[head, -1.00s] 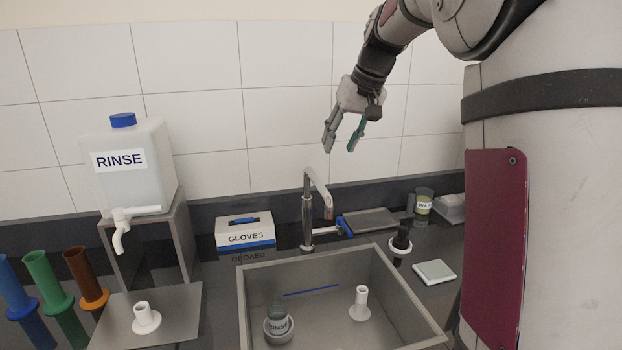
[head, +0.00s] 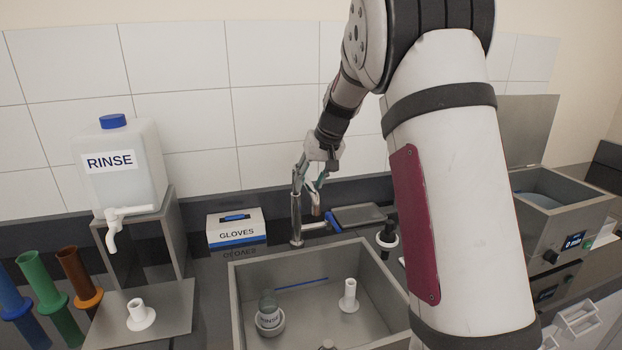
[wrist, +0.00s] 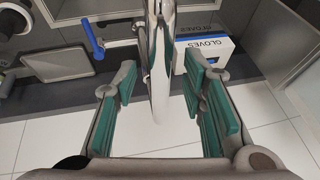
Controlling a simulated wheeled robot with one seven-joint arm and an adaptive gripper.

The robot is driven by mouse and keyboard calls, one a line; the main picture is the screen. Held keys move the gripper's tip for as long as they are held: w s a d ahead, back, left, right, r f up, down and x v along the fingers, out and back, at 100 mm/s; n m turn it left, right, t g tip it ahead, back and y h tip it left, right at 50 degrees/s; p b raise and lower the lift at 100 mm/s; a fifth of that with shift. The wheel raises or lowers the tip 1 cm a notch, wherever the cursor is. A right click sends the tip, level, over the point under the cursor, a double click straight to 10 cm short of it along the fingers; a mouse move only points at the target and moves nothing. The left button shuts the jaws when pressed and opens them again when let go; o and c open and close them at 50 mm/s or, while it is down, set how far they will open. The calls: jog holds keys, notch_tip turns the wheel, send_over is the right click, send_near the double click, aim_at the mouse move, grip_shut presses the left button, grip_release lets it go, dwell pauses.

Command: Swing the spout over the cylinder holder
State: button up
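The chrome tap's spout (head: 315,203) arcs over the back edge of the grey sink, toward the right of its upright post (head: 296,222). In the wrist view the spout (wrist: 160,75) runs between my fingers, with a gap on both sides. My gripper (head: 311,180) is open at the top of the tap, pointing down, its teal pads (wrist: 170,105) apart and not visibly touching the spout. A white holder with an upright tube (head: 348,297) stands in the sink at right.
A blue-tipped tap lever (head: 334,221) sticks out to the right of the post. The gloves box (head: 236,230) stands left of the tap. A dark bottle in a white ring (head: 386,238) is right of the sink. A rinse jug (head: 122,165) stands far left.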

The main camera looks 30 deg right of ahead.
grip_shut()
jog(key=shift+a, duration=0.1)
jog(key=w+a+m+h, duration=0.3)
jog(key=w+a+m, duration=0.2)
jog(key=a+m, duration=0.2)
jog(key=shift+a+m, duration=0.4)
jog(key=shift+a, duration=0.35)
jog(key=shift+r, duration=0.1)
grip_release()
